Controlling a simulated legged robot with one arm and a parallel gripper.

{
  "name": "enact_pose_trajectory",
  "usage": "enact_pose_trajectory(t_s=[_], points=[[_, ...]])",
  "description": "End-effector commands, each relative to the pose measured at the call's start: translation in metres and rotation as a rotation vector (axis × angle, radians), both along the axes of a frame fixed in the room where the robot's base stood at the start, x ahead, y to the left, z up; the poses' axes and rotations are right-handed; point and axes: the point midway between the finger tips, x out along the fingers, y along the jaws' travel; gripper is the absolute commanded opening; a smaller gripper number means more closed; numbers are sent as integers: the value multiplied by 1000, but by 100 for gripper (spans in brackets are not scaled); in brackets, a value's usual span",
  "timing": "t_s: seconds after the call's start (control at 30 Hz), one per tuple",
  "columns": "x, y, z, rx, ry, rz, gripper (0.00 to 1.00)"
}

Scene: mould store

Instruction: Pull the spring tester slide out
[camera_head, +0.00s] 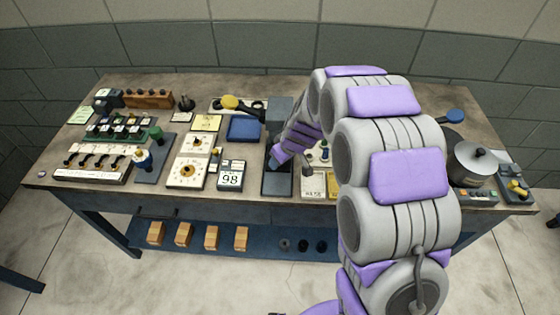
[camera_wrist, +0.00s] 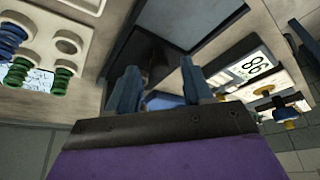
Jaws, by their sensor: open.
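A dark grey stand (camera_head: 279,110), which I take to be the spring tester, rises near the middle of the bench. Its flat dark base (camera_head: 277,184) extends to the bench's front edge. My gripper (camera_head: 276,160) is over the base, in front of the stand. In the wrist view its two blue-grey fingers (camera_wrist: 159,86) are apart, with a dark, shadowed area between them. I cannot make out the slide or its handle there, nor whether the fingers touch anything.
Left of the base is the "98" display (camera_head: 230,177); a blue tray (camera_head: 243,128) lies behind it. A pale panel with blue and green springs (camera_wrist: 42,50) is close on the other side. A metal pot (camera_head: 472,163) stands at the right. My arm covers the bench's right-middle.

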Motion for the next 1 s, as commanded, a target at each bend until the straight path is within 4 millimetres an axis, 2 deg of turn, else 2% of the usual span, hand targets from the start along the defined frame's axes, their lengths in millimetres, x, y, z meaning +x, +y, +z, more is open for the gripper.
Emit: enact_pose_trajectory(t_s=[0.13, 0.47, 1.0], points=[[3, 3, -10, 0, 0, 1, 50], [4, 4, -11, 0, -3, -1, 50], [4, 4, -11, 0, -3, -1, 0]])
